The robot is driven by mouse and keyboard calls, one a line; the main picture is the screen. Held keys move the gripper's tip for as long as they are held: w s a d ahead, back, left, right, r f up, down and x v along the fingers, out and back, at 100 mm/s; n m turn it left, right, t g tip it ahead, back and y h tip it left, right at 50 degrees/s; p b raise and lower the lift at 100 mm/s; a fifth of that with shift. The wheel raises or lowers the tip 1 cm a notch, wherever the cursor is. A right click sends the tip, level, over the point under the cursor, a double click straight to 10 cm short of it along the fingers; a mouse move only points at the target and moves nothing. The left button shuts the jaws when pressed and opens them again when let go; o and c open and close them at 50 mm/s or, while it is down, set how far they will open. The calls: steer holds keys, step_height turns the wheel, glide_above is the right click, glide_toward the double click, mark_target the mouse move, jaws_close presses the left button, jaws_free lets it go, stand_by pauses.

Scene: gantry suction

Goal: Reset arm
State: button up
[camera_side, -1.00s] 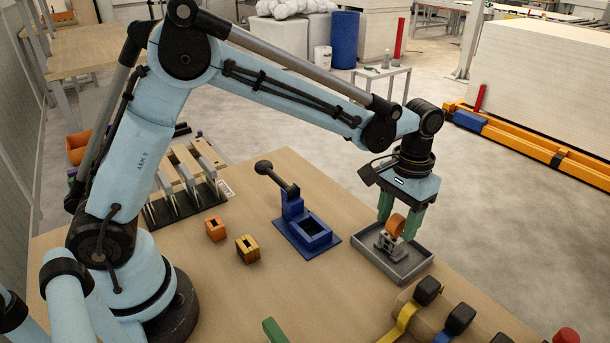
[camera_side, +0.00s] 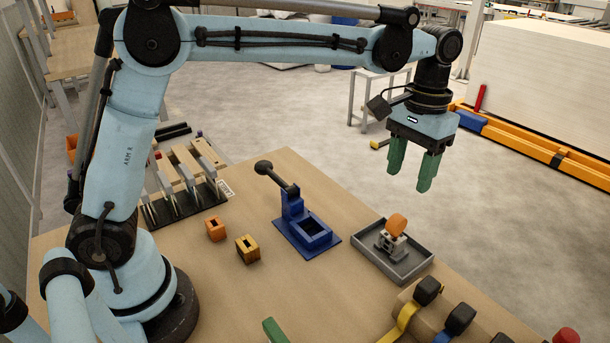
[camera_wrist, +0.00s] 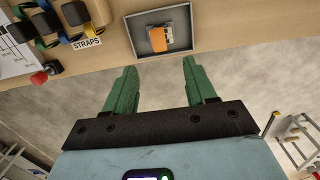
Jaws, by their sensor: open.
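My gripper (camera_side: 411,170) is open and empty, with two green fingers pointing down, raised above and beyond the table's right edge. In the wrist view its fingers (camera_wrist: 158,88) are spread apart with nothing between them. Below it, a grey tray (camera_side: 411,268) sits near the table edge and holds a grey part (camera_side: 391,244) with an orange piece (camera_side: 397,223) on top. The tray (camera_wrist: 190,50) and the orange piece (camera_wrist: 162,36) also show in the wrist view, beyond the fingertips.
A blue fixture with a black-knobbed lever (camera_side: 306,231) stands mid-table. Two orange blocks (camera_side: 247,250) lie left of it. A rack (camera_side: 185,190) stands further left. Strap rolls (camera_side: 460,318) line the front right edge, labelled STRAPS in the wrist view. The air around my gripper is clear.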

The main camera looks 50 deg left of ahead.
steer(key=s+a+f+t, duration=0.3)
steer(key=s+a+t, duration=0.4)
steer(key=s+a, duration=0.5)
steer(key=shift+s+a+t, duration=0.35)
steer(key=shift+s+t, duration=0.05)
steer(key=shift+s, duration=1.05)
steer(key=shift+f, duration=0.1)
